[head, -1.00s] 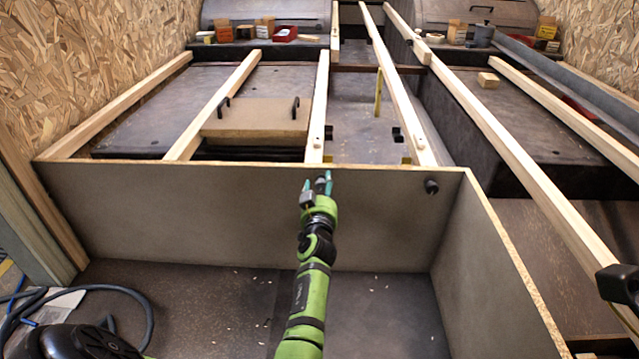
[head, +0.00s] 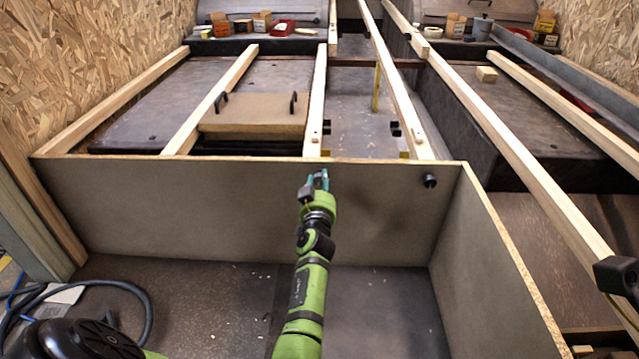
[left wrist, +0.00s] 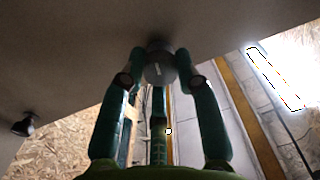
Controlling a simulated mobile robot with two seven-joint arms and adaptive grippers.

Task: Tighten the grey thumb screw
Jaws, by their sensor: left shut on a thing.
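The grey thumb screw (left wrist: 160,66) is a round grey knob with a pale mark on its face, at the grey panel in the left wrist view. My left gripper (left wrist: 160,80) has its green fingers closed around it, with dark fingertips at its sides. In the head view my left gripper (head: 316,182) is at the near face of the upright grey panel (head: 190,205), below its top edge. The screw is hidden there behind the fingers. My right gripper is not in view.
A black knob (head: 430,181) sits on the panel to the right; it also shows in the left wrist view (left wrist: 22,126). A side panel (head: 490,270) closes the right. Wooden battens (head: 315,105) and a brown board with handles (head: 255,118) lie beyond. A dark hose (head: 140,295) lies lower left.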

